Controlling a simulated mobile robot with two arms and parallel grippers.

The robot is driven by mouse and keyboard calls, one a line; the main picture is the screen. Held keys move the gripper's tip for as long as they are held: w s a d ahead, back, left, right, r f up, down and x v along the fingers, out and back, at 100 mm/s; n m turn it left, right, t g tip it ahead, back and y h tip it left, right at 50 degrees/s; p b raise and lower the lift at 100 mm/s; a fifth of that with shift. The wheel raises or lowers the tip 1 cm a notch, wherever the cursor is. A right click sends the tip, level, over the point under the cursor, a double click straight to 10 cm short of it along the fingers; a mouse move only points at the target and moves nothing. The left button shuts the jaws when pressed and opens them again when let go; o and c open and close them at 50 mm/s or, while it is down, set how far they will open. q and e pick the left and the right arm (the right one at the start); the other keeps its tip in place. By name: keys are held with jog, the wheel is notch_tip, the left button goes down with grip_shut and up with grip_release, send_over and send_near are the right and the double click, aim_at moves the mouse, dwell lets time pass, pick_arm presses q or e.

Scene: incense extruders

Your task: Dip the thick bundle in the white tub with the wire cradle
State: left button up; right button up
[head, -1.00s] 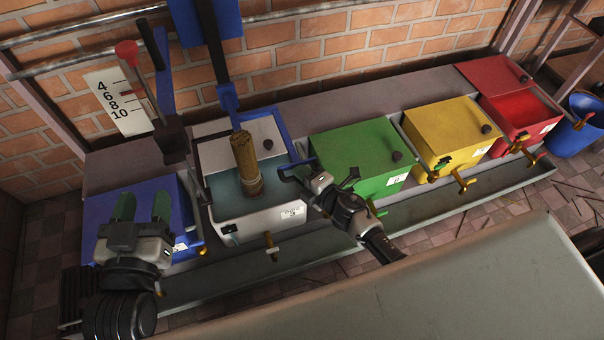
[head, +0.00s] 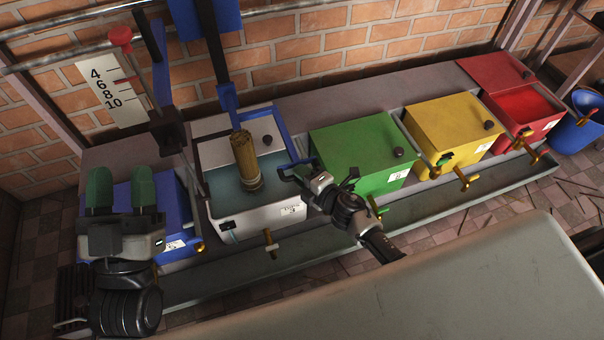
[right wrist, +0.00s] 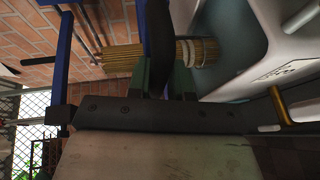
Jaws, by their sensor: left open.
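The white tub (head: 217,231) stands between the blue and green boxes and holds teal liquid (head: 222,183). The thick tan bundle (head: 245,157) is nearly upright over the tub, below a blue bracket. Its banded lower end is at the liquid; I cannot tell how deep. I cannot make out the wire cradle clearly. My right gripper (head: 298,172) is at the tub's right rim. In the right wrist view its green fingers (right wrist: 166,82) close on a dark handle (right wrist: 157,40), with the bundle (right wrist: 125,57) behind. My left gripper (head: 120,188) is open and empty over the blue box.
The blue box (head: 176,215) is left of the tub; green (head: 360,150), yellow (head: 450,130) and red (head: 505,90) boxes are to the right. A red-knobbed lever (head: 121,36) and a number scale (head: 112,92) stand behind. Brass taps project in front.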

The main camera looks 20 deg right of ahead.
jog(key=o, duration=0.4)
jog(key=shift+f, duration=0.35)
pick_arm(q)
jog(key=shift+w+f, duration=0.1)
pick_arm(e)
jog(key=shift+r, duration=0.15)
pick_arm(q)
notch_tip(320, 180, down, 7)
jog(key=w+g+y+p, duration=0.1)
jog(key=g+y+p, duration=0.1)
jog(key=g, duration=0.4)
jog(key=shift+w+a, duration=0.3)
jog(key=shift+a, duration=0.1)
pick_arm(e)
jog(key=shift+v, duration=5.45)
